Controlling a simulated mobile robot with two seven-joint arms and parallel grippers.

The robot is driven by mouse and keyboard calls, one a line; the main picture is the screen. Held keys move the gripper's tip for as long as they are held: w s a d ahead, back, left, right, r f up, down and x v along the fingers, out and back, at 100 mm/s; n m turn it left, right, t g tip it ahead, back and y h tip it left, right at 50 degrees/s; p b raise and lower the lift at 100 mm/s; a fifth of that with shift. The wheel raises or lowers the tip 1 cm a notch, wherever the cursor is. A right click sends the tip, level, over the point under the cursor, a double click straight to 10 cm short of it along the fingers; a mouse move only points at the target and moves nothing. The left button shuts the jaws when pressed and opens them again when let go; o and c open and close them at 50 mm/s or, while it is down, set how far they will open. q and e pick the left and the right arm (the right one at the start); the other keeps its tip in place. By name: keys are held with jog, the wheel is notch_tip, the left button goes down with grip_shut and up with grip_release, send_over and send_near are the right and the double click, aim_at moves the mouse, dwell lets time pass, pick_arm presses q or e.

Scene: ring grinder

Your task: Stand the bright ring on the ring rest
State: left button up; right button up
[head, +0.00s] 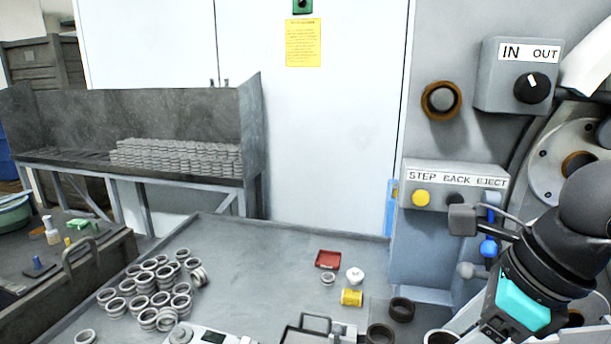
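Several grey metal rings (152,299) lie in a loose pile on the grey bench top, at the left. One more lies apart near the bottom edge. Two dark rings (401,310) lie at the front right of the bench. A small light ring-like piece (328,278) lies by a red tray. I cannot tell which of these is the bright ring. I cannot clearly make out a ring rest. My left gripper is not in view.
The red tray (328,259), a white knobbed piece (355,275) and a yellow part (351,298) sit mid-bench. A dark handled device (317,330) stands at the bottom. The machine panel (455,188) rises at the right.

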notch_tip(320, 180, down, 13)
jog(key=w+a+n+g+h+b, duration=0.1)
jog(key=n+g+h+b, duration=0.2)
jog(key=n, duration=2.2)
jog(key=shift+a+f+g+h+b, duration=0.25)
jog(key=shift+g+b, duration=0.6)
jog(key=shift+g, duration=1.15)
